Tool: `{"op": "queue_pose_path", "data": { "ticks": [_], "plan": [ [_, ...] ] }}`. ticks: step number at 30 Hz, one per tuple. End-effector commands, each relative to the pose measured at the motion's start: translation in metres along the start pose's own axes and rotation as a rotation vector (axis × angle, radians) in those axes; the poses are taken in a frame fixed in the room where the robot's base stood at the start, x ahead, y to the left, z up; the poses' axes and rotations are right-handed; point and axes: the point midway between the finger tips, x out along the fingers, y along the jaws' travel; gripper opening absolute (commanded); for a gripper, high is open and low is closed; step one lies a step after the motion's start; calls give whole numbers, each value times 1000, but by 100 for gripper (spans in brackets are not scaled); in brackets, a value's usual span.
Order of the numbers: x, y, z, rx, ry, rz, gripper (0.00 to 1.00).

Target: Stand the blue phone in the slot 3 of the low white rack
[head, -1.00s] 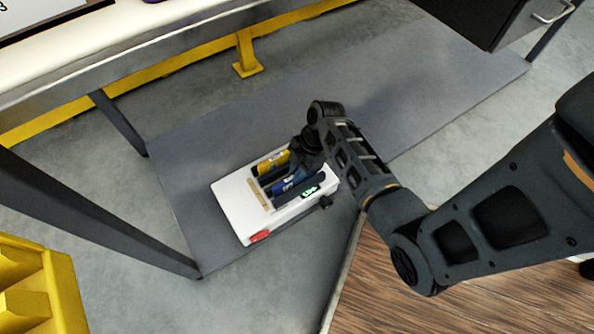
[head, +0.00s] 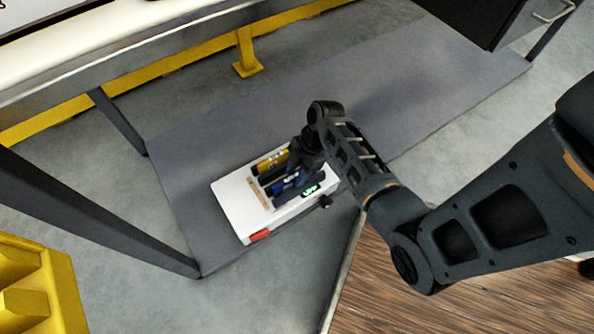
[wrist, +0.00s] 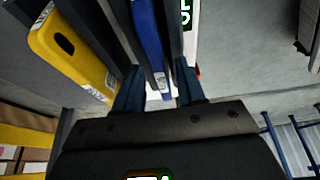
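The low white rack (head: 236,205) lies on the grey board, with dark dividers, a tan strip and a green lit display. The blue phone (head: 285,183) stands on edge among the dividers, nearer the display than the yellow phone (head: 270,161). I cannot read its slot number. My gripper (head: 308,168) is at the rack's right end, partly hiding the phones. In the wrist view, my gripper (wrist: 159,78) has its fingers apart, on either side of the blue phone (wrist: 150,42), with visible gaps. The yellow phone (wrist: 72,45) is left of the left finger.
A table leg (head: 100,215) and a yellow rail (head: 190,63) stand around the grey board (head: 400,85). A yellow bin (head: 40,285) is at lower left, a wooden surface (head: 450,310) at lower right. Board space right of the rack is clear.

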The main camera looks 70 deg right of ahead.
Motion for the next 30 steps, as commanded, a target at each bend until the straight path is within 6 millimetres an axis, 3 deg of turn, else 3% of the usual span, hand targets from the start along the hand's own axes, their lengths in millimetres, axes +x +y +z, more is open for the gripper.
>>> {"op": "queue_pose_path", "data": {
  "ticks": [11, 21, 30],
  "plan": [
    [-6, 0, 0, 0, 0, 0, 45],
    [-59, 0, -2, -1, 0, 0, 45],
    [-78, 0, 0, 0, 0, 0, 45]
  ]
}}
